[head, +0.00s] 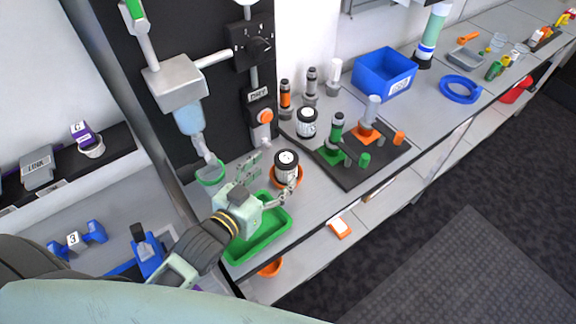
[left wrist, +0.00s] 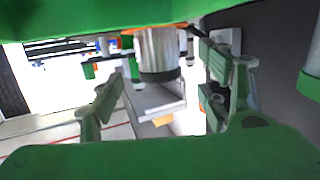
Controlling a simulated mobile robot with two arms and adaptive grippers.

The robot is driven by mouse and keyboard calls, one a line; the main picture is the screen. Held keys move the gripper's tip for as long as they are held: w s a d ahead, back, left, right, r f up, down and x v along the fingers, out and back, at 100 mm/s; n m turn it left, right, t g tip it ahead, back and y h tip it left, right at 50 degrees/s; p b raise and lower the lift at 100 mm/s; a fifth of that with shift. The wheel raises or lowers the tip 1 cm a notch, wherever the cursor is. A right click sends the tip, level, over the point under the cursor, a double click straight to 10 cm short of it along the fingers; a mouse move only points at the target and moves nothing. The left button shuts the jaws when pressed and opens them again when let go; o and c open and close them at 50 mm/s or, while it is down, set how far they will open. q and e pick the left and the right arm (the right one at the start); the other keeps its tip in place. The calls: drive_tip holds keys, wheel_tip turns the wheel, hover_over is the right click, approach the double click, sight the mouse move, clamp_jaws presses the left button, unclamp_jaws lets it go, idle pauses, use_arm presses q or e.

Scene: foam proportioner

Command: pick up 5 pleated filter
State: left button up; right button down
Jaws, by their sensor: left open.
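A pleated filter (head: 287,165), a white cylinder with a dark top and a small label, stands upright in an orange dish (head: 297,180) on the bench. Its number is too small to read for sure. A similar cylinder (head: 307,121) stands behind it, to the upper right. My left gripper (head: 272,178) is open, with its fingers close to the nearer filter. In the left wrist view a pale ribbed cylinder with a dark end (left wrist: 160,52) shows between the spread fingers, with gaps on both sides. My right gripper is not in view.
A green tray (head: 282,229) lies under my left gripper. A black board (head: 375,172) with green and orange fittings is to the right. A blue bin (head: 383,74) stands behind. A black panel with pipework rises at the left.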

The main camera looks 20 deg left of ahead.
sight(286, 162)
use_arm(q)
drive_tip(key=shift+w+d, duration=0.25)
drive_tip(key=shift+w, duration=0.45)
drive_tip(key=p+x, duration=0.1)
drive_tip(key=x, duration=0.3)
drive_tip(key=shift+w+d+f+p, duration=0.1)
drive_tip(key=shift+w+p, duration=0.1)
drive_tip(key=shift+p, duration=0.2)
drive_tip(key=shift+w+f, duration=0.15)
drive_tip(key=shift+w, duration=0.1)
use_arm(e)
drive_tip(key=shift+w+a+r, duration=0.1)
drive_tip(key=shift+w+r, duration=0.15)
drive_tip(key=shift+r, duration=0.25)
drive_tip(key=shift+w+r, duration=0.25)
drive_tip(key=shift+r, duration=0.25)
use_arm(q)
drive_tip(key=shift+s, duration=0.1)
drive_tip(key=c, duration=1.1)
drive_tip(key=shift+c, duration=1)
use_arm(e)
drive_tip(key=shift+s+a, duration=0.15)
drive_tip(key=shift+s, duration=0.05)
